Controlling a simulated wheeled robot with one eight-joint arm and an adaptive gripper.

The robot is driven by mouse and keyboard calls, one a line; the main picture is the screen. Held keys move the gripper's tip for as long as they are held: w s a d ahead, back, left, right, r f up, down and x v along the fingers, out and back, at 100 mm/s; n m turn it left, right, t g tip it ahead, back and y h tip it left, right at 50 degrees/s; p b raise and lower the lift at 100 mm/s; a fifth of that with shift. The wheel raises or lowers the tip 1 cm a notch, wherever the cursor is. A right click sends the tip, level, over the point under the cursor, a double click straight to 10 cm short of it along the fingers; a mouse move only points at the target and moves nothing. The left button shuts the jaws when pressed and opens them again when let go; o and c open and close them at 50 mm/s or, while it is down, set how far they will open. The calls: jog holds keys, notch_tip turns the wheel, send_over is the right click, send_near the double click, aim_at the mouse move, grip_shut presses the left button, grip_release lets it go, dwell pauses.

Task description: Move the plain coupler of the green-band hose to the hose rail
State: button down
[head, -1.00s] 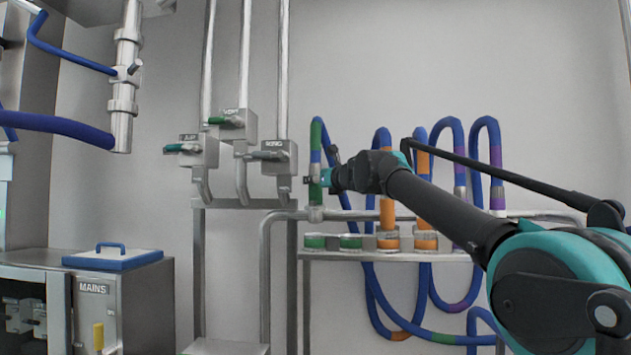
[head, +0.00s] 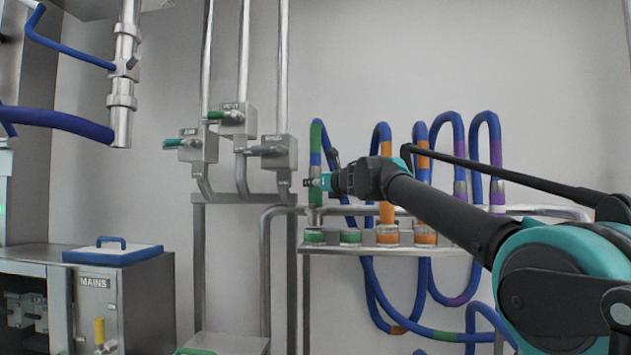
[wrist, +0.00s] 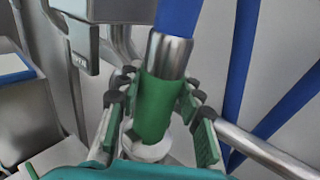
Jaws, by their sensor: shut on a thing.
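The blue hose with green bands arches up at the left end of the hanging hoses; its upper green band (head: 316,136) shows in the head view. My gripper (head: 316,182) is shut around its lower green sleeve, which hangs about upright. In the wrist view the green sleeve (wrist: 154,105) sits between the finger pads, with a metal ferrule above and a pale coupler end (wrist: 148,150) below. In the head view this end is above the leftmost green-banded holder (head: 314,237); whether they touch I cannot tell. The holders sit on a metal shelf rail (head: 345,251).
A second green-banded holder (head: 350,237) looks empty. Two orange-banded holders (head: 388,236) stand to its right, with orange-banded hose ends above them. Valve boxes (head: 272,152) on pipes stand to the left. A steel cabinet (head: 97,282) with a blue lid is farther left.

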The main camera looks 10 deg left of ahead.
aim_at(319, 199)
jog(key=shift+f, duration=0.4)
jog(key=shift+f, duration=2.1)
dwell(1.0)
jog(key=c, duration=0.9)
grip_release()
jog(key=v, duration=1.2)
